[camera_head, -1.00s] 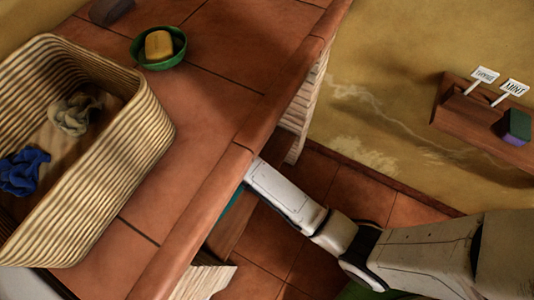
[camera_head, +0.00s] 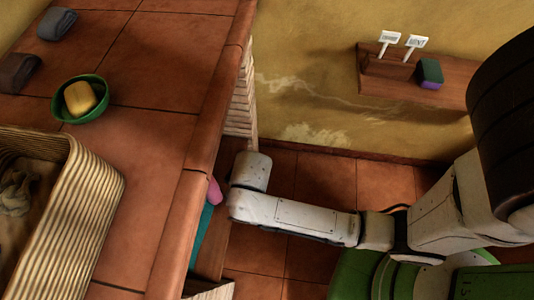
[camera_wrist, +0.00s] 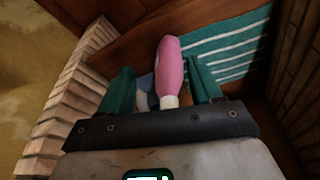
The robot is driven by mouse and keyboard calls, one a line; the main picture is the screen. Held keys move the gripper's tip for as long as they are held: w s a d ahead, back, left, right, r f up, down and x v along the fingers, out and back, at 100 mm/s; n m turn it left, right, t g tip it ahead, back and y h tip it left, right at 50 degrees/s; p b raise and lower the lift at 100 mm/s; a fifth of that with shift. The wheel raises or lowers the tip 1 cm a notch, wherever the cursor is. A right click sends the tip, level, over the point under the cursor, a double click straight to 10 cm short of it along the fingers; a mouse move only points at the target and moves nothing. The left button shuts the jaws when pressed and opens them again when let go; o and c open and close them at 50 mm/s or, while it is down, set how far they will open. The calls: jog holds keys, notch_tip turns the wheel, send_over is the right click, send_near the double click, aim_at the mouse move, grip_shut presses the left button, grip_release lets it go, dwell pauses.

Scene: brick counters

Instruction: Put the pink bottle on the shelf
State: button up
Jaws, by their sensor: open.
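The pink bottle (camera_wrist: 170,65) is in the wrist view, its pink body pointing up the picture and its white neck end toward my gripper. My gripper (camera_wrist: 160,72) is open, with one teal finger on each side of the bottle; I cannot tell whether either touches it. In the head view a small pink part of the bottle (camera_head: 214,191) shows beside the counter's edge, and my gripper is hidden behind my arm and the counter. A wooden wall shelf (camera_head: 440,92) holds two small signs and a dark green and purple block.
A teal striped cloth (camera_wrist: 228,50) lies by the bottle, near a brick side wall (camera_wrist: 68,105). On the tiled counter (camera_head: 150,130) are a wicker basket (camera_head: 85,215), a green bowl (camera_head: 95,108) with a yellow soap, and folded grey cloths (camera_head: 57,24). Tiled floor (camera_head: 325,180) lies below the wall shelf.

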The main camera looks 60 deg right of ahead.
jog(key=s+d+r+g, duration=0.2)
jog(key=s+d+r, duration=0.4)
jog(key=s, duration=0.4)
jog(key=shift+d+r, duration=0.35)
jog(key=shift+d, duration=0.05)
jog(key=shift+r, duration=0.1)
notch_tip(320, 180, up, 11)
jog(key=p, duration=1.1)
